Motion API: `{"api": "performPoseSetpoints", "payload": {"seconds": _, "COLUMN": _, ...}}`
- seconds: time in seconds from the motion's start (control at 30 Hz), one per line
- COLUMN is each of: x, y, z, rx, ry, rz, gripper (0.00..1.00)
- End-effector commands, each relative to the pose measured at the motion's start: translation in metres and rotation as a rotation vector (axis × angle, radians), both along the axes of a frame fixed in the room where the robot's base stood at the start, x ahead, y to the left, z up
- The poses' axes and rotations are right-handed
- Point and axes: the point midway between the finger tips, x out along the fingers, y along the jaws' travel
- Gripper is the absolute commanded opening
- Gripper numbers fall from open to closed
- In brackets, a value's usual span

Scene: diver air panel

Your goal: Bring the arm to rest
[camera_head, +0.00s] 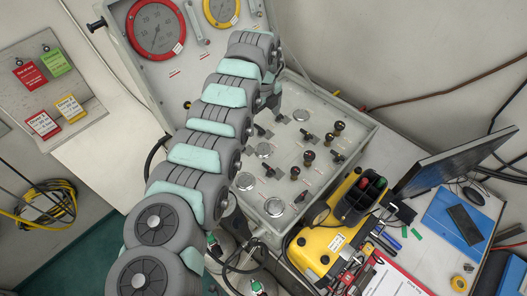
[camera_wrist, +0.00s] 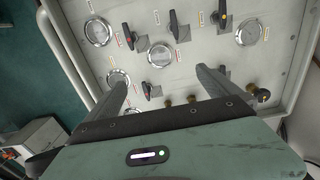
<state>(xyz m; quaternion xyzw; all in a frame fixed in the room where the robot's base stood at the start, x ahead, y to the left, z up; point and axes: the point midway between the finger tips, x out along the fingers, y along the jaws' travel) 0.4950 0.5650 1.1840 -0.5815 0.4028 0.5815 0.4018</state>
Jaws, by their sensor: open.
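My arm (camera_head: 210,125) stretches from the lower left of the head view up across the panel case. Its far end is over the upper left part of the panel, and the arm hides my gripper there. In the wrist view my gripper (camera_wrist: 160,80) is open, with its two fingers apart and nothing between them. The fingers point at the grey valve panel (camera_wrist: 205,50). A small black lever (camera_wrist: 152,90) shows between the fingers. I cannot tell whether the fingertips touch the panel.
The panel (camera_head: 310,165) carries several levers, round gauges and dark knobs (camera_head: 309,157). Large red (camera_head: 155,28) and yellow-rimmed dials stand behind the arm. A yellow case (camera_head: 322,245), a monitor (camera_head: 455,160) and a clipboard (camera_head: 395,280) crowd the right. Tags hang on a board (camera_head: 45,85) at left.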

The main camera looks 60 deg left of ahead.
Motion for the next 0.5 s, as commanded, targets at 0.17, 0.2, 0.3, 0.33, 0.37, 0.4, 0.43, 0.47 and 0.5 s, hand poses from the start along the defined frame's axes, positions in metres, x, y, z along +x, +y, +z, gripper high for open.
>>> {"api": "performPoseSetpoints", "payload": {"seconds": 0.17, "x": 0.001, "y": 0.0, "z": -0.042, "rx": 0.0, "ry": -0.001, "rz": -0.001, "gripper": 1.0}}
{"api": "performPoseSetpoints", "payload": {"seconds": 0.2, "x": 0.001, "y": 0.0, "z": -0.051, "rx": 0.0, "ry": -0.001, "rz": -0.002, "gripper": 1.0}}
{"api": "performPoseSetpoints", "payload": {"seconds": 0.3, "x": 0.001, "y": -0.001, "z": -0.068, "rx": 0.0, "ry": 0.0, "rz": -0.003, "gripper": 1.0}}
{"api": "performPoseSetpoints", "payload": {"seconds": 0.33, "x": 0.001, "y": -0.001, "z": -0.072, "rx": 0.0, "ry": 0.0, "rz": -0.004, "gripper": 1.0}}
{"api": "performPoseSetpoints", "payload": {"seconds": 0.37, "x": 0.001, "y": -0.001, "z": -0.075, "rx": 0.0, "ry": 0.0, "rz": -0.003, "gripper": 1.0}}
{"api": "performPoseSetpoints", "payload": {"seconds": 0.4, "x": 0.001, "y": 0.0, "z": -0.077, "rx": 0.001, "ry": -0.001, "rz": -0.003, "gripper": 1.0}}
{"api": "performPoseSetpoints", "payload": {"seconds": 0.43, "x": 0.001, "y": 0.0, "z": -0.078, "rx": 0.001, "ry": -0.001, "rz": -0.003, "gripper": 1.0}}
{"api": "performPoseSetpoints", "payload": {"seconds": 0.47, "x": 0.0, "y": 0.0, "z": -0.079, "rx": 0.001, "ry": -0.001, "rz": -0.003, "gripper": 1.0}}
{"api": "performPoseSetpoints", "payload": {"seconds": 0.5, "x": 0.0, "y": 0.0, "z": -0.079, "rx": 0.001, "ry": -0.001, "rz": -0.003, "gripper": 1.0}}
